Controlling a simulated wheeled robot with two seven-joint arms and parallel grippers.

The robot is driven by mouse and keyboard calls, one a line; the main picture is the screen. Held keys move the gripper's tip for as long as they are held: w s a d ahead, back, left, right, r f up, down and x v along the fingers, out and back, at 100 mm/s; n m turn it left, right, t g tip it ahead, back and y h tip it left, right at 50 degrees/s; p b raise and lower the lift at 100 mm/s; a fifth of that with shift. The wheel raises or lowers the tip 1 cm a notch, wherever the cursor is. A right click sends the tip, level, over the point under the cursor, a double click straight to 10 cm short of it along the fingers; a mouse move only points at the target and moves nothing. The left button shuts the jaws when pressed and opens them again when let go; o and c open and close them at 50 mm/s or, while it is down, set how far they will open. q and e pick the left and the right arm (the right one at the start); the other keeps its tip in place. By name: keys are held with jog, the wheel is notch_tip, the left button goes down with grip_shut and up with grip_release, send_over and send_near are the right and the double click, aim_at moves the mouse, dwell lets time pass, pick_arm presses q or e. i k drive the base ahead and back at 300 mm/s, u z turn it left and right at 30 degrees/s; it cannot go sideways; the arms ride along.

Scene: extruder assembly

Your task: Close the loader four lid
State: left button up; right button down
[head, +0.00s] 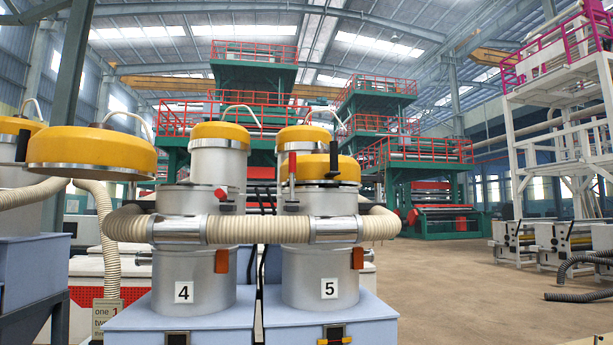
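Loader four (196,270) is a silver cylinder labelled "4" on a light blue base, left of centre. No lid covers its upper section (178,200). A large yellow lid with a metal rim (92,152) hangs out to the left, apart from the cylinder and at about the height of its top. It appears to be loader four's lid swung open; I cannot clearly see its hinge. A small red latch (222,195) is on the cylinder's upper right. Neither of my grippers shows in the head view.
Loader five (318,285) stands close on the right, its yellow lid (325,170) on top. Another yellow-topped loader (219,140) rises behind loader four. A ribbed beige hose (258,229) runs across both front loaders. Open floor (470,290) lies to the right.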

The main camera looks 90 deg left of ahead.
aim_at(96, 151)
jog(key=k, duration=0.7)
jog(key=u, duration=2.7)
jog(key=k, duration=0.3)
jog(key=u, duration=1.2)
jog(key=i, duration=0.7)
jog(key=u, duration=0.15)
